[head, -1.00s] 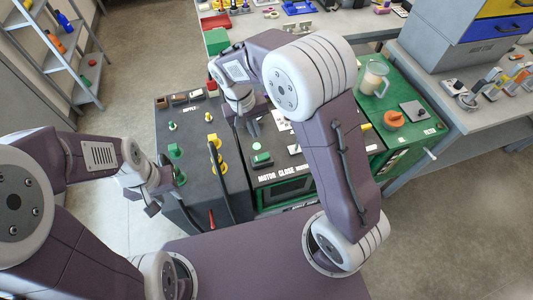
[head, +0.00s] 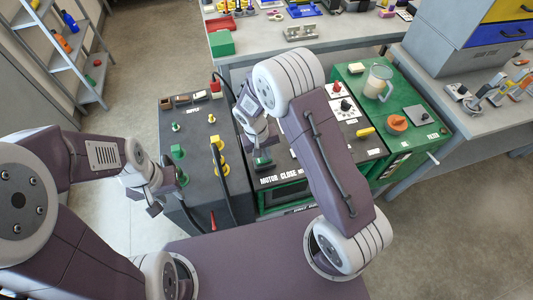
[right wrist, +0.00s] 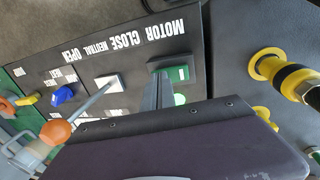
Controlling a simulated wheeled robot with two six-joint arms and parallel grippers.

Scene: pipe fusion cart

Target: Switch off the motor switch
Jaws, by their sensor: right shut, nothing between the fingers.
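The motor switch (head: 263,162) is a small green rocker in a dark housing beside the MOTOR label on the cart's black panel. In the right wrist view the green rocker (right wrist: 181,73) shows just past my fingers. My right gripper (head: 262,153) is shut and empty, with its tips right at the switch. It also shows in the right wrist view (right wrist: 158,90), partly covering the switch's near side. I cannot tell whether the tips touch it. My left gripper (head: 154,208) hangs over the cart's left edge, away from the switch; its jaws are too small to read.
A lever with an orange knob (right wrist: 55,132) and a blue knob (right wrist: 62,95) stand on the same panel. Yellow couplings (head: 218,155) with a black hose are left of the switch. A clear jug (head: 378,82) stands on the green section.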

